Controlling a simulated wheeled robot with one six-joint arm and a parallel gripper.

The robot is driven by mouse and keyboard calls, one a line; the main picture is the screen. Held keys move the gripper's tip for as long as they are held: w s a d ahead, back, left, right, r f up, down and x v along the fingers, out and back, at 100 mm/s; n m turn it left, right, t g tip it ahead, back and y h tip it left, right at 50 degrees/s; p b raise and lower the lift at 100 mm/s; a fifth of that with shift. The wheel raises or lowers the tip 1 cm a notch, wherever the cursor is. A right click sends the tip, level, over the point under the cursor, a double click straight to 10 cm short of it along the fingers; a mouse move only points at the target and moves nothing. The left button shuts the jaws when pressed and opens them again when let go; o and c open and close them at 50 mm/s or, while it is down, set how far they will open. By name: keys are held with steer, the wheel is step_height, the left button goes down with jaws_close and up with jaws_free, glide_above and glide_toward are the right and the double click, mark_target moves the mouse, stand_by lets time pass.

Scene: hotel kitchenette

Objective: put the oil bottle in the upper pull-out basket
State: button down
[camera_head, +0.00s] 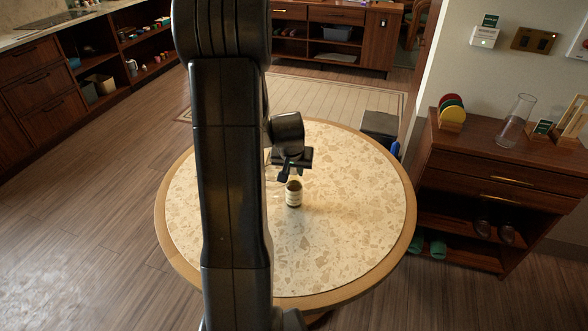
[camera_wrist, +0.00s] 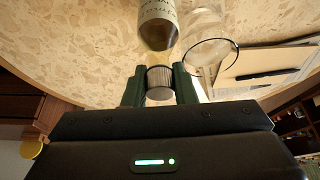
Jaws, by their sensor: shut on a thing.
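The oil bottle (camera_head: 294,198) is upright over the round table, a dark body with a pale label. In the wrist view its body (camera_wrist: 157,22) shows at the top, in line with a grey ribbed cap (camera_wrist: 160,82) between the fingers. The stretch between body and cap looks clear and is hard to make out. My gripper (camera_head: 286,177) is shut on the cap end, also in the wrist view (camera_wrist: 160,90). I cannot tell whether the bottle's base touches the table. I cannot make out a pull-out basket in either view.
The round table (camera_head: 350,240) is mostly bare. A clear glass (camera_wrist: 207,55) and a clipboard (camera_wrist: 268,66) are near the bottle in the wrist view. A wooden cabinet (camera_head: 490,165) stands at right. Dark kitchen drawers (camera_head: 45,90) line the left. My arm hides the table's left part.

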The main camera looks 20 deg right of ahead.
steer(key=c, duration=1.2)
jaws_free()
steer(key=shift+f, duration=0.1)
